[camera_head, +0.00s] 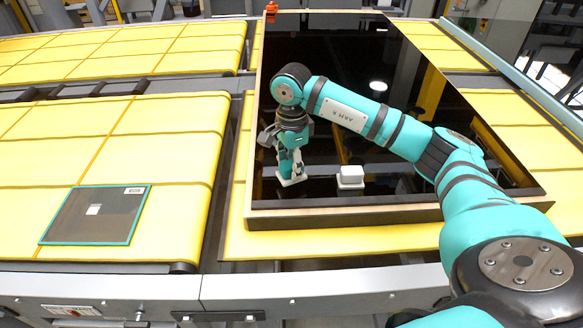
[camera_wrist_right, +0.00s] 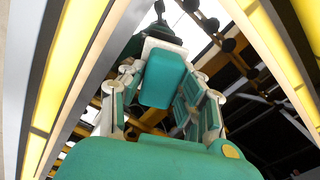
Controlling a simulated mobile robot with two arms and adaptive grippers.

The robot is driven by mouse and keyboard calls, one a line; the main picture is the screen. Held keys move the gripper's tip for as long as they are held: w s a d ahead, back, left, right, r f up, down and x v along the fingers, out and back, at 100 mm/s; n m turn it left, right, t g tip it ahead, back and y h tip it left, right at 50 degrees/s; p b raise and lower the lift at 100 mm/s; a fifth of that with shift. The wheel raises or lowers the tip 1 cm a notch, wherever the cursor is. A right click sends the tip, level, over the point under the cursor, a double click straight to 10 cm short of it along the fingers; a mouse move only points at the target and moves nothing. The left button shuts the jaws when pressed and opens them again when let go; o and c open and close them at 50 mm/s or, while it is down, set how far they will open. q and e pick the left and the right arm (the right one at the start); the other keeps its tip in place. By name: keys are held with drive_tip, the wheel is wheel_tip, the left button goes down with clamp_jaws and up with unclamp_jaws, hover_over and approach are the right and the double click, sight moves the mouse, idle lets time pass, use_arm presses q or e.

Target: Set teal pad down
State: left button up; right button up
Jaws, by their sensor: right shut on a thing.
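My right gripper (camera_head: 291,150) points down over the dark glass panel (camera_head: 330,100), near the panel's front left part. It is shut on the teal pad (camera_head: 288,169), which has a pale edge at its bottom and is mostly hidden by the fingers. I cannot tell whether the pad touches the glass. In the right wrist view, a teal block (camera_wrist_right: 163,78) shows between the gripper's fingers. A small white pad (camera_head: 350,176) stands on the glass to the right of the gripper. My left gripper is not in view.
The glass panel lies in a wooden frame (camera_head: 390,214) on yellow conveyor belts. A smaller teal-edged dark panel (camera_head: 85,215) lies on the left belt (camera_head: 180,140). A small red-orange object (camera_head: 271,8) is at the big panel's far left corner.

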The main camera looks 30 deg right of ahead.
wheel_tip(320, 180, down, 2)
drive_tip(key=shift+s+f+p, duration=0.1)
drive_tip(key=shift+p, duration=0.4)
drive_tip(key=shift+f, duration=0.25)
drive_tip(key=o, duration=0.7)
drive_tip(key=shift+f+b, duration=0.1)
drive_tip(key=shift+b, duration=0.2)
drive_tip(key=shift+c, duration=0.2)
drive_tip(key=o, duration=0.5)
drive_tip(key=shift+c, duration=0.2)
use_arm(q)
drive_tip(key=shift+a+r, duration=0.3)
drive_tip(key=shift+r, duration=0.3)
